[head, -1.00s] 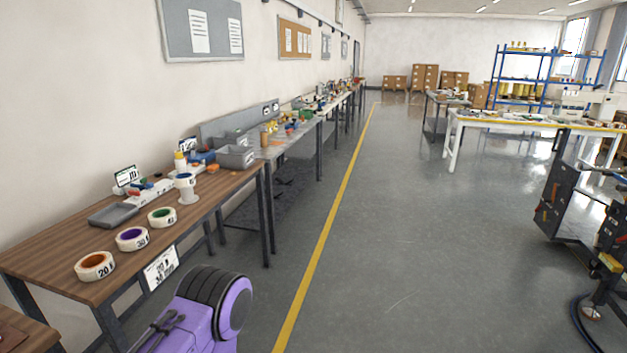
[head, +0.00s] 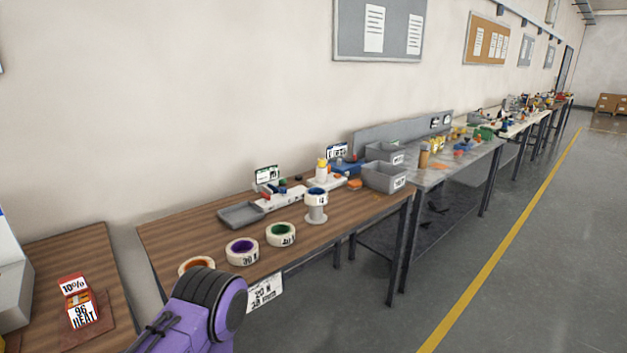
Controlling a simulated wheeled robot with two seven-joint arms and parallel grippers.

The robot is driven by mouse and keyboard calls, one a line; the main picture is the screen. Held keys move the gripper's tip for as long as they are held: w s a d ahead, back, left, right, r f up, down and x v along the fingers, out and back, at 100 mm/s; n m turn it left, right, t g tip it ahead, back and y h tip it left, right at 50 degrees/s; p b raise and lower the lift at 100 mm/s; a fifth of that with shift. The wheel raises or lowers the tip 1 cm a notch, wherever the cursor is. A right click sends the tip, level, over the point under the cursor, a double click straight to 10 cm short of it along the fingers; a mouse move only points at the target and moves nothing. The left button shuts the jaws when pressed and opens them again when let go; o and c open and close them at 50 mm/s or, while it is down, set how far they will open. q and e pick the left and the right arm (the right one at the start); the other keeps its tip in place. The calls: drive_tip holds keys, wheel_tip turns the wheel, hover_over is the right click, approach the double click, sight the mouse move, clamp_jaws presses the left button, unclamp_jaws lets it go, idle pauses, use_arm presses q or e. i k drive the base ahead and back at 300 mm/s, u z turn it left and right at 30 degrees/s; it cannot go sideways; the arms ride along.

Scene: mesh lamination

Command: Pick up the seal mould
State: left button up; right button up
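I cannot make out a seal mould for certain in the head view. A wooden bench (head: 340,226) along the wall holds several tape rolls, among them a green-cored roll (head: 281,234) and a purple-cored roll (head: 242,251). A roll with an orange core (head: 196,265) is partly hidden by my purple left arm. A blue-cored roll (head: 316,197) sits on a small grey stand. A grey tray (head: 240,215) and a white device (head: 280,199) stand behind them. Neither of my grippers shows in the view.
Grey bins (head: 384,177) stand at the bench's right end. More benches run along the wall. The floor (head: 530,265) to the right is clear.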

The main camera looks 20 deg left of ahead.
sight(81, 307)
drive_tip(key=u, duration=1.05)
drive_tip(key=i, duration=1)
drive_tip(key=u, duration=0.8)
